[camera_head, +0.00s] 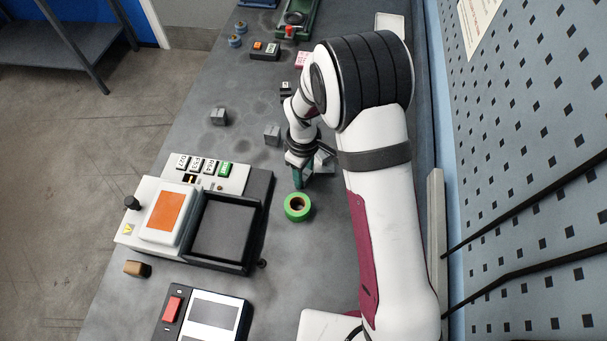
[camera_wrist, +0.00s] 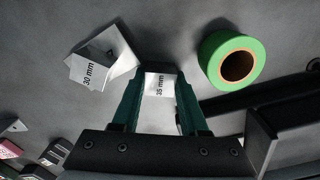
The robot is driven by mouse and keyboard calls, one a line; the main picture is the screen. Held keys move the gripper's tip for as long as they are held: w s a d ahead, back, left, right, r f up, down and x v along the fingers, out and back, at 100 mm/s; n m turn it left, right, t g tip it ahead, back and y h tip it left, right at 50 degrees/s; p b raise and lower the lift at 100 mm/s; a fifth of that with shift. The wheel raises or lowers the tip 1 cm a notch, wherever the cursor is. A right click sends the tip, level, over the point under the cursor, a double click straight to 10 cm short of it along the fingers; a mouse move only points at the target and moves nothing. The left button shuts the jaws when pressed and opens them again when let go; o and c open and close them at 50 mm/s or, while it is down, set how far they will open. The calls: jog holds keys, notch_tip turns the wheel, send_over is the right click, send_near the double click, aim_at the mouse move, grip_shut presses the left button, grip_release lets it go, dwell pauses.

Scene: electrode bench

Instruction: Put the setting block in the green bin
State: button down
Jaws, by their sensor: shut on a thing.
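My gripper (camera_head: 298,176) points down at the bench beside the green tape roll. In the wrist view its teal fingers (camera_wrist: 159,92) are shut on a small block labelled "35 mm" (camera_wrist: 158,82). In the head view the fingers and wrist mostly hide this block. Its height above the bench is hard to tell. A second metal block, labelled "30 mm" (camera_wrist: 92,72), lies just left of the fingers in the wrist view, apart from the held one. I see no green bin in either view.
The green tape roll (camera_head: 297,207) stands close to my gripper. Grey blocks (camera_head: 219,117) (camera_head: 272,135) lie farther back. A machine with an orange screen (camera_head: 166,211) and black tray (camera_head: 224,232) is at left. A pegboard wall (camera_head: 530,150) bounds the right.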

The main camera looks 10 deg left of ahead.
aim_at(304, 173)
jog(key=shift+r, duration=0.15)
jog(key=shift+r, duration=0.35)
notch_tip(304, 173, up, 3)
jog(key=shift+f, duration=0.1)
jog(key=s+d+r+n, duration=0.3)
jog(key=d+n, duration=0.4)
jog(key=d, duration=0.1)
jog(key=s+d+r+n, duration=0.35)
jog(key=d+n, duration=0.25)
jog(key=d, duration=0.2)
jog(key=shift+n, duration=0.3)
jog(key=f, duration=0.9)
jog(key=shift+w+f, duration=0.2)
jog(key=shift+f, duration=0.15)
jog(key=shift+f, duration=0.1)
jog(key=c, duration=0.7)
grip_release()
